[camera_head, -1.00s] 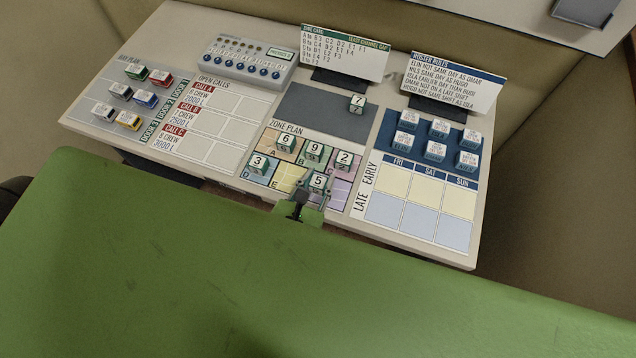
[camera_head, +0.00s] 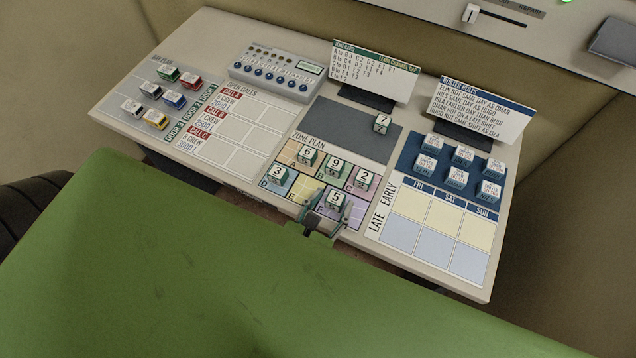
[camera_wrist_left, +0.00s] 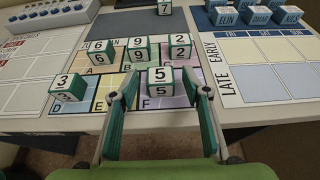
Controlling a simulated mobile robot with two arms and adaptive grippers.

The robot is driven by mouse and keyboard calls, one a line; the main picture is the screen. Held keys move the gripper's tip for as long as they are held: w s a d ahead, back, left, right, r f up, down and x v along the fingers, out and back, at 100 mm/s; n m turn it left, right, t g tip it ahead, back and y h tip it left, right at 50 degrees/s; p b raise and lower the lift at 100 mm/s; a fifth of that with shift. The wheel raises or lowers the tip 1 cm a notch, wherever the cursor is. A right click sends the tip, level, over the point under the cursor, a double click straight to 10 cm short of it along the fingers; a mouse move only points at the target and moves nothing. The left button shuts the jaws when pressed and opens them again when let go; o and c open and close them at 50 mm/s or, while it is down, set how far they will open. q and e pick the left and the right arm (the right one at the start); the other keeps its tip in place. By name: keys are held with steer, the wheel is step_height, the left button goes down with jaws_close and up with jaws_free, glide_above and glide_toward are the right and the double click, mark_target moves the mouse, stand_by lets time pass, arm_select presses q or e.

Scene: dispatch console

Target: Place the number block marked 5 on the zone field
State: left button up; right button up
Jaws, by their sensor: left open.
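The number block marked 5 (camera_head: 335,202) is a white cube with green edges. My left gripper (camera_head: 325,209) comes in from the front edge of the desk. In the left wrist view its two fingers (camera_wrist_left: 163,92) are spread, one on each side of block 5, with visible gaps to it. Blocks 6 (camera_wrist_left: 101,53), 9 (camera_wrist_left: 139,50), 2 (camera_wrist_left: 180,46) and 3 (camera_wrist_left: 68,87) stand on fields A, B, C and D. My right gripper does not show.
Block 7 (camera_head: 382,123) stands on the dark grey pad (camera_head: 345,125) behind the zone plan. The roster grid (camera_head: 435,225) lies to the right, with name blocks on a blue pad behind it. Toy vehicles (camera_head: 155,118) and a switch box (camera_head: 275,72) are to the left.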

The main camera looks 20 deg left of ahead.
arm_select(q)
steer(key=b+v, duration=0.3)
steer(key=v, duration=0.6)
steer(key=shift+f, duration=0.1)
steer(key=s+f+n+g, duration=0.2)
steer(key=s+f+n, duration=0.15)
steer(key=f, duration=0.65)
steer(key=s+a+f+n+g, duration=0.15)
steer(key=f+n, duration=0.35)
steer(key=f, duration=0.6)
steer(key=s+f+n+g, duration=0.3)
steer(key=f+n, duration=0.1)
steer(key=f, duration=0.6)
steer(key=s+a+f+n+g, duration=0.3)
steer(key=s+a+f+n, duration=0.2)
steer(key=f+n, duration=0.4)
steer(key=s+a+f+n+g, duration=0.3)
steer(key=s+a+f+n, duration=0.2)
steer(key=f+n, duration=0.5)
steer(key=shift+s+n, duration=1.2)
steer(key=shift+n, duration=0.05)
